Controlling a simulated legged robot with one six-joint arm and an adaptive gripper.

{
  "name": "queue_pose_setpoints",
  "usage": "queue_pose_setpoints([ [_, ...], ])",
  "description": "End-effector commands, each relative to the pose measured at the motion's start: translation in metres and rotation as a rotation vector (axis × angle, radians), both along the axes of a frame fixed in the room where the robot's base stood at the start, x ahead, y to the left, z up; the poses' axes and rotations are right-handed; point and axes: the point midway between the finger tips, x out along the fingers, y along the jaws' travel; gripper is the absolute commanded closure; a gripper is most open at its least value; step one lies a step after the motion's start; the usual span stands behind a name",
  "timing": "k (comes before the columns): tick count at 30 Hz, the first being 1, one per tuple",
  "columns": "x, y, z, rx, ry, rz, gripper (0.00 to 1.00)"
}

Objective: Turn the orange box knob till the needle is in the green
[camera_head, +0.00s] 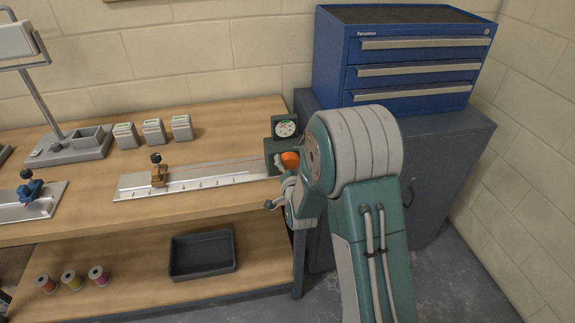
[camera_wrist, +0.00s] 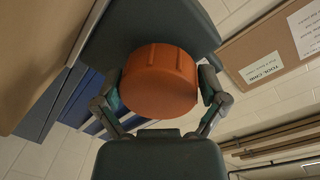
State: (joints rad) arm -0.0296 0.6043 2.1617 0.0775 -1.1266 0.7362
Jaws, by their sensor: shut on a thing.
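The orange knob (camera_head: 290,160) sits on the front of a dark green box (camera_head: 272,148) at the right end of the workbench. A round white dial (camera_head: 286,129) is on the box above the knob; its needle and any green zone are too small to read. My gripper (camera_head: 279,183) is at the knob, partly hidden by my arm in the head view. In the wrist view the orange knob (camera_wrist: 160,82) fills the middle, with a finger of my gripper (camera_wrist: 161,88) on each side, shut on it. The dial is not visible in the wrist view.
A metal rail with a brown clamp (camera_head: 158,172) lies left of the box on the bench. Several small grey boxes (camera_head: 153,132) stand behind it. A blue drawer chest (camera_head: 400,60) on a grey cabinet (camera_head: 440,150) is at right. A black tray (camera_head: 202,255) sits on the lower shelf.

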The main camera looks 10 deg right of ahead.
Motion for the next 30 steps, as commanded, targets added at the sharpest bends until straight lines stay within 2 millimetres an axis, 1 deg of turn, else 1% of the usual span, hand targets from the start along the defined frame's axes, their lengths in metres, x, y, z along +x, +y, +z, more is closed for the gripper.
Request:
queue_pose_setpoints([
  [6, -0.0003, -0.0001, -0.0008, 0.202, 0.004, -0.001, 0.56],
  [15, -0.0005, 0.0002, -0.0003, 0.443, 0.005, -0.002, 0.56],
  [22, -0.0006, -0.0001, -0.0003, 0.561, 0.006, -0.003, 0.56],
  [30, -0.0010, 0.0000, -0.0007, 0.621, 0.007, -0.004, 0.56],
])
